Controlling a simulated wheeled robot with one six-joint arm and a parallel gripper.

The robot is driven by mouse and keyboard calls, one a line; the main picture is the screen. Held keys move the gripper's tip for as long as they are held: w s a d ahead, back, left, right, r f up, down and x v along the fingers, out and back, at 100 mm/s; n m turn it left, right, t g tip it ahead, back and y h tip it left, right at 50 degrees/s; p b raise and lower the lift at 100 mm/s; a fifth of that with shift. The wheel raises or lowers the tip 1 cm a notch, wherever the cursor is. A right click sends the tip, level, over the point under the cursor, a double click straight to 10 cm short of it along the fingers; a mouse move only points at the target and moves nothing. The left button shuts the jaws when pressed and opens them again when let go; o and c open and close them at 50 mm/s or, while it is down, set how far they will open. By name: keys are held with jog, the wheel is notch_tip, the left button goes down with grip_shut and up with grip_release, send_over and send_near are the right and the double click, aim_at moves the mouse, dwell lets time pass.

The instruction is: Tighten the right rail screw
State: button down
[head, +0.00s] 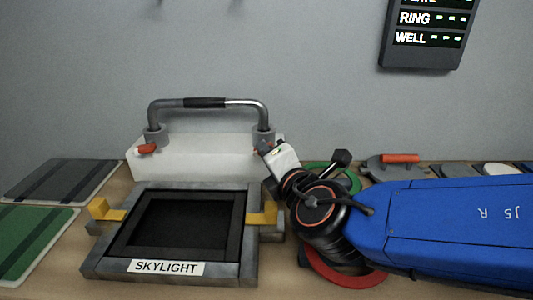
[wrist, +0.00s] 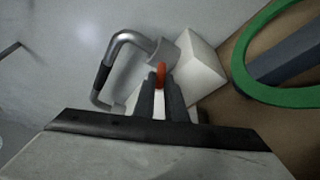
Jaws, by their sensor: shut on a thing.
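A grey metal rail (head: 205,103) with a black grip stands on a white block (head: 190,158), its two ends in grey sockets. The left rail screw (head: 146,149) has a red handle and sticks out at the left socket. My gripper (head: 265,148) is at the right socket (head: 263,134) and mostly hides the screw there. In the wrist view the rail (wrist: 112,62) enters its socket, and the red right rail screw (wrist: 161,75) shows between the tips of my gripper (wrist: 160,85). My gripper is shut on it.
A skylight frame (head: 100,266) with yellow clips lies in front of the block. A green ring (head: 350,180) and a red ring (head: 345,279) lie near my arm. A red-handled grey tool (head: 400,160) is behind. Dark (head: 62,180) and green (head: 30,235) mats lie left.

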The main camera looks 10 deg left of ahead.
jog(key=shift+f+m, duration=0.15)
jog(key=shift+m, duration=0.35)
jog(key=shift+t+y, duration=0.3)
jog(key=c, duration=1.8)
grip_release()
jog(key=shift+d, duration=0.1)
jog(key=shift+s, duration=0.1)
jog(key=v, duration=1.7)
jog(key=shift+d, duration=0.1)
